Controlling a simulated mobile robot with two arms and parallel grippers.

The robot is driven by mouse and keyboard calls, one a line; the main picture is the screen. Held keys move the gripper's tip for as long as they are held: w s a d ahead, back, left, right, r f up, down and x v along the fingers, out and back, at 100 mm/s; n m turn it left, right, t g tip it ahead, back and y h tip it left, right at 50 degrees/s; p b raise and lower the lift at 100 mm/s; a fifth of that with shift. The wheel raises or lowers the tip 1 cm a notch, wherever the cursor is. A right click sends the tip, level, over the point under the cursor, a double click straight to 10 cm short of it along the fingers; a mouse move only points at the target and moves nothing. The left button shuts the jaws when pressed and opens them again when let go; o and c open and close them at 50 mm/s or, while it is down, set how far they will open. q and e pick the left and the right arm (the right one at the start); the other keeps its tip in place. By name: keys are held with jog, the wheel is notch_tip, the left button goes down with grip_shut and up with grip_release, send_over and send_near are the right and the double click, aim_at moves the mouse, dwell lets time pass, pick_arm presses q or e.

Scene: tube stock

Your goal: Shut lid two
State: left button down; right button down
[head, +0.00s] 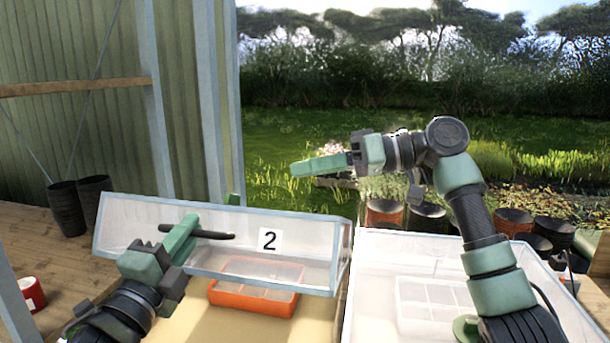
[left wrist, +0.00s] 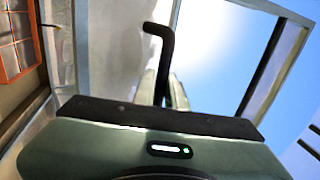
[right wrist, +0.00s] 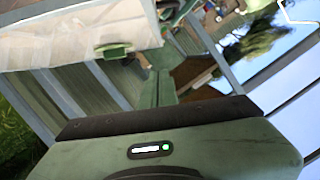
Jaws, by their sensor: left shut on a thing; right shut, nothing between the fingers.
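Lid two (head: 310,240) is a clear panel with a pale frame and a white "2" label (head: 269,240). It stands tilted up over a bin holding an orange divided tray (head: 255,290). My left gripper (head: 188,232) is shut on the lid's black handle (head: 212,235). The handle also shows bent between the fingers in the left wrist view (left wrist: 160,38).
A second clear-walled bin (head: 400,240) with a white divided tray (head: 425,300) stands at the right, under my right arm. Dark and red pots (head: 425,218) stand behind it. Black pots (head: 66,212) and a red-and-white roll (head: 32,293) are on the wooden bench at the left.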

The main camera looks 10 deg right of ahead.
aim_at(245, 236)
jog(key=x, duration=0.7)
jog(key=shift+a+f, duration=0.1)
jog(key=shift+a, duration=0.15)
jog(key=shift+s+a+f, duration=0.1)
jog(key=shift+s+f, duration=0.15)
jog(key=shift+f, duration=0.35)
jog(key=shift+s+a+f, duration=0.1)
jog(key=shift+s+f, duration=0.1)
jog(key=shift+f, duration=0.4)
jog(key=shift+s+f, duration=0.35)
jog(key=shift+f, duration=0.25)
jog(key=shift+f, duration=0.1)
